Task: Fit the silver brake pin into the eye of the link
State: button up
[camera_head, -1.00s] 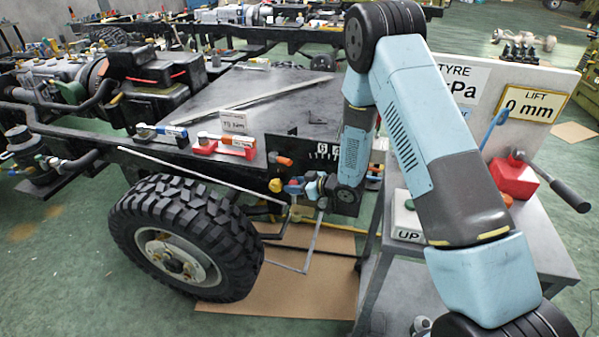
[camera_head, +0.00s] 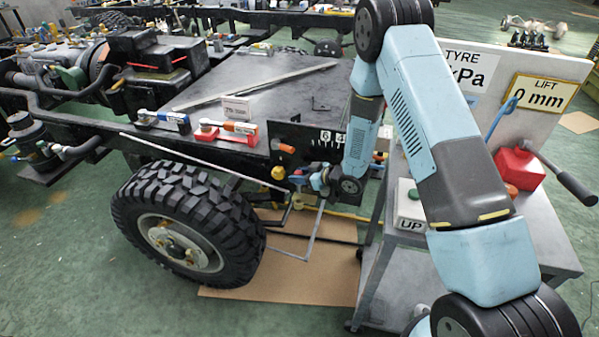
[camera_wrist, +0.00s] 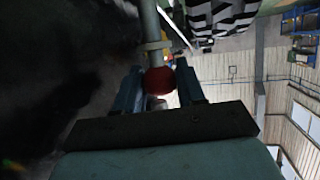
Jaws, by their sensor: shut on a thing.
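My gripper (camera_head: 321,181) is at the chassis side, right of the tyre and below the black numbered plate. In the wrist view its two blue fingers (camera_wrist: 158,88) stand either side of a red round end (camera_wrist: 159,80). A grey rod with a collar (camera_wrist: 150,28), which looks like the silver brake pin, runs up from that end. The gripper is shut on it. A thin grey bent rod (camera_head: 313,232) hangs just below the gripper in the head view; I cannot tell if it is the link. The eye is not distinguishable, and the pin's far tip is out of view.
The big tyre (camera_head: 192,215) stands left of the gripper. The black numbered plate (camera_head: 308,143), with an orange knob (camera_head: 286,148), is just above it. A grey cart (camera_head: 535,240) with a red can (camera_head: 519,169) stands right. Cardboard (camera_head: 285,270) lies on the floor below.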

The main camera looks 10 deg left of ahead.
aim_at(300, 188)
jog(key=shift+f, duration=1.8)
jog(key=shift+f, duration=3)
dwell(0.8)
jog(key=o, duration=1.2)
jog(key=shift+r, duration=0.55)
notch_tip(300, 188, up, 2)
jog(key=shift+s+d+r, duration=0.1)
jog(key=shift+r, duration=0.15)
jog(key=s+d+r, duration=0.5)
jog(key=s+r, duration=0.4)
jog(key=s, duration=0.3)
jog(key=shift+s+d+r, duration=0.15)
jog(key=shift+s+d, duration=0.1)
jog(key=shift+d, duration=0.15)
